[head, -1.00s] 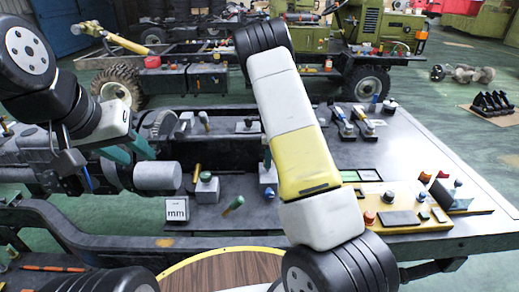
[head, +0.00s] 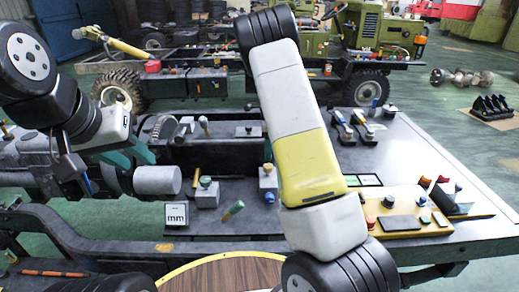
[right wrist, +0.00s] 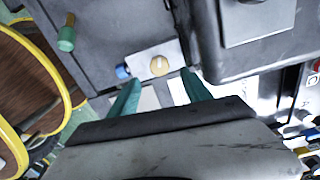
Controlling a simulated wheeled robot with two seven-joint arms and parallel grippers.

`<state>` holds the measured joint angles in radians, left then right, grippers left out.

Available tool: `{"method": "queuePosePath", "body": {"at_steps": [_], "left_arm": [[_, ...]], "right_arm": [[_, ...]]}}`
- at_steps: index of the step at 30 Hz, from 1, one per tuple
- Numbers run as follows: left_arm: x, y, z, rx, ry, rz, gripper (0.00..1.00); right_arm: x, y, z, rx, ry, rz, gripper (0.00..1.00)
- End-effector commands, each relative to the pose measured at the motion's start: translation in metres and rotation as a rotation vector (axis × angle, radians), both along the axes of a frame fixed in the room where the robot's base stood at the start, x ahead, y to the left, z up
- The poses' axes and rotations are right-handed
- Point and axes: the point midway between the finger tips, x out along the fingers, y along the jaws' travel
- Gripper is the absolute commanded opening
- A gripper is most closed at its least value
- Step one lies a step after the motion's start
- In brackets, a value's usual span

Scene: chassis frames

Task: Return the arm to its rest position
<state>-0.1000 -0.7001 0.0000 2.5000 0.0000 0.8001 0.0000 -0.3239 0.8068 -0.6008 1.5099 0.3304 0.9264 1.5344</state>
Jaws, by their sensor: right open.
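My right arm (head: 290,110) crosses the middle of the head view, with its white and yellow links raised over the workbench. Most of my right gripper is hidden behind it in the head view. In the right wrist view my right gripper (right wrist: 160,95) is open, its two teal fingers apart with nothing held. A grey block with an orange knob (right wrist: 159,65) lies in view just beyond the fingertips. My left gripper (head: 132,156) is at the left of the head view, near a grey cylinder (head: 158,180). Its teal fingers show partly, and their opening is unclear.
The dark workbench (head: 360,155) carries small knobbed blocks, an "mm" block (head: 176,215) and a yellow control panel (head: 412,222). A round wooden top with a yellow rim (head: 225,272) is close in front.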

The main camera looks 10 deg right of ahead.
Motion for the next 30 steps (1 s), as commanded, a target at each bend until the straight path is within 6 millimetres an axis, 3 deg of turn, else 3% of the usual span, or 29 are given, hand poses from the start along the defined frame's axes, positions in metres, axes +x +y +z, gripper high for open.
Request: {"method": "queuePosePath", "body": {"at_steps": [4, 14, 17, 23, 30], "left_arm": [[0.000, 0.000, 0.000, 0.000, 0.000, 0.000, 0.36], [0.000, 0.000, 0.000, 0.000, 0.000, 0.000, 0.36], [0.000, 0.000, 0.000, 0.000, 0.000, 0.000, 0.36], [0.000, 0.000, 0.000, 0.000, 0.000, 0.000, 0.36], [0.000, 0.000, 0.000, 0.000, 0.000, 0.000, 0.36]], "right_arm": [[0.000, 0.000, 0.010, -0.001, -0.001, -0.001, 0.57], [-0.001, -0.001, 0.012, 0.002, -0.002, 0.003, 0.57], [-0.006, 0.000, 0.025, 0.020, -0.014, 0.037, 0.57], [-0.043, 0.007, 0.087, 0.106, -0.096, 0.265, 0.57], [-0.114, 0.024, 0.167, 0.148, -0.257, 0.671, 0.57]]}}
